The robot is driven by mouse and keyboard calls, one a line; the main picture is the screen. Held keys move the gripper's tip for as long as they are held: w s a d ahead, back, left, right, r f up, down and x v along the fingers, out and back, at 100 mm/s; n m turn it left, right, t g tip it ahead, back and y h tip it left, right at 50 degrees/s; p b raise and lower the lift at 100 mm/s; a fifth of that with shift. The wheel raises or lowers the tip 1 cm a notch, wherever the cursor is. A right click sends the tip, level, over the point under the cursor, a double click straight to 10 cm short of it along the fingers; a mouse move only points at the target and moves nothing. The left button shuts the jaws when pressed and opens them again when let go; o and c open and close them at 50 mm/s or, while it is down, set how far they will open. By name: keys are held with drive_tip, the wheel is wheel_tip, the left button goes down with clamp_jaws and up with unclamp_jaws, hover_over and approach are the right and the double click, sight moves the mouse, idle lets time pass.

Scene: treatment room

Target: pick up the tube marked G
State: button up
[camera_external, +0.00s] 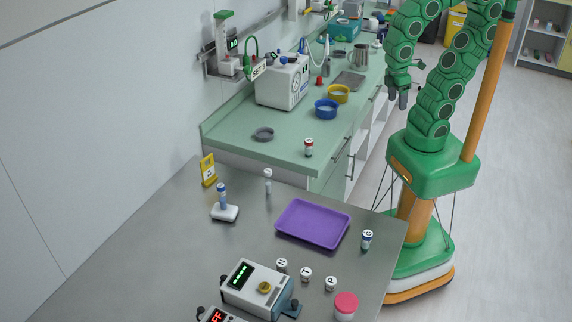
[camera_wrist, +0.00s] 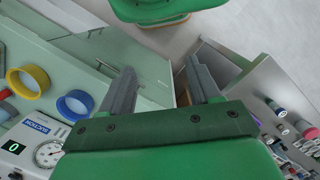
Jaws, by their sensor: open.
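The tube marked G (camera_external: 367,239) stands upright near the right edge of the grey table in the external view. It has a white top with a dark letter and a blue band on its body. My gripper (camera_external: 398,102) hangs well behind the tube, beside the green counter, with nothing in it. In the wrist view my gripper (camera_wrist: 161,75) shows two fingers spread apart, with empty space between them. I cannot pick out the G tube in the wrist view; the small capped items at its right edge are too small to read.
A purple tray (camera_external: 313,224) lies left of the tube. White-topped tubes marked N (camera_external: 281,265), T (camera_external: 306,275) and P (camera_external: 330,284) stand in front, near a red-lidded jar (camera_external: 346,306) and a device (camera_external: 257,288). The counter holds a blue bowl (camera_external: 327,110) and a red-capped vial (camera_external: 309,148).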

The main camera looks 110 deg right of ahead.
drive_tip(key=shift+a, duration=0.1)
drive_tip(key=m+t+y, duration=0.1)
drive_tip(key=m+y, duration=1.2)
drive_tip(key=y, duration=0.1)
hover_over(365, 231)
drive_tip(key=s+d, duration=0.5)
drive_tip(key=s, duration=0.1)
wheel_tip(365, 231, down, 11)
drive_tip(key=w+f+m, duration=0.1)
drive_tip(key=f+m, duration=0.1)
drive_tip(key=f, duration=0.1)
drive_tip(key=w+f+m+t, duration=0.1)
drive_tip(key=w+f+m, duration=0.1)
drive_tip(key=f, duration=0.1)
drive_tip(key=w+f+m+t, duration=0.1)
drive_tip(key=w+f+m, duration=0.1)
drive_tip(key=shift+a+f+h, duration=0.3)
drive_tip(key=shift+a+f, duration=0.05)
drive_tip(key=shift+f, duration=0.05)
drive_tip(key=shift+x, duration=3.85)
drive_tip(key=shift+w+f, duration=0.1)
drive_tip(key=shift+w, duration=0.05)
drive_tip(key=shift+c, duration=0.3)
drive_tip(key=c, duration=0.9)
